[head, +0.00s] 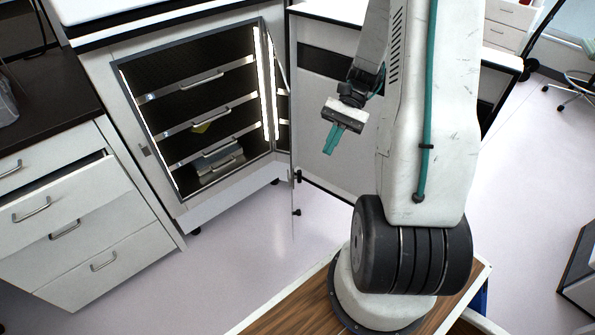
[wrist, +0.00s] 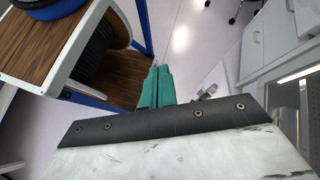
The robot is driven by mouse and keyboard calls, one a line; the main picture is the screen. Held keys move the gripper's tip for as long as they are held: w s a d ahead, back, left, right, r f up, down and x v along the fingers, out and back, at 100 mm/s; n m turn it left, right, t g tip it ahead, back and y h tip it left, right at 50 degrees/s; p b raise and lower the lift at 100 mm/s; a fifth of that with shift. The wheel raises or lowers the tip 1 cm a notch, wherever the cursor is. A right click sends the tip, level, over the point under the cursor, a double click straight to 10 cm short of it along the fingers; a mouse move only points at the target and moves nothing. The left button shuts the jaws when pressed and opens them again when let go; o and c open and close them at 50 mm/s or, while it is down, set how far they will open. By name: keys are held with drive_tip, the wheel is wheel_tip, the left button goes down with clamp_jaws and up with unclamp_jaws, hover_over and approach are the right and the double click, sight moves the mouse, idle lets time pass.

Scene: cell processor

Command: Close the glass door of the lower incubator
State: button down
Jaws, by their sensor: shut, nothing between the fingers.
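The lower incubator (head: 128,80) stands open in the head view, its lit shelves showing. Its glass door (head: 282,90) stands swung out at the right side of the opening. I see it at a steep angle, and its outline is hard to separate from the pale panel behind it. My gripper (head: 331,140) is in front of that panel, to the right of the door, with its teal fingers pointing down. The fingers are together and empty. In the wrist view the gripper (wrist: 156,86) is over the floor, with a small pale metal fitting just to its right. I cannot tell whether they touch.
Left of the incubator is a drawer unit (head: 75,225) with its upper drawer pulled out. A pale panel with a dark band (head: 330,65) stands to the right of the opening. The floor (head: 255,245) before the incubator is clear. My wood-topped base is at the front.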

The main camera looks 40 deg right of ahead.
sight(298, 172)
drive_tip(key=w+d+f+m+t+y, duration=0.3)
drive_tip(key=d+f+m+t, duration=0.25)
drive_tip(key=f, duration=0.45)
drive_tip(key=w+d+f+m+t+y, duration=0.25)
drive_tip(key=d+f+m+t, duration=0.3)
drive_tip(key=f, duration=0.45)
drive_tip(key=shift+t, duration=0.4)
drive_tip(key=x, duration=1.3)
drive_tip(key=shift+a+r, duration=0.2)
drive_tip(key=shift+a, duration=0.15)
drive_tip(key=shift+a, duration=0.15)
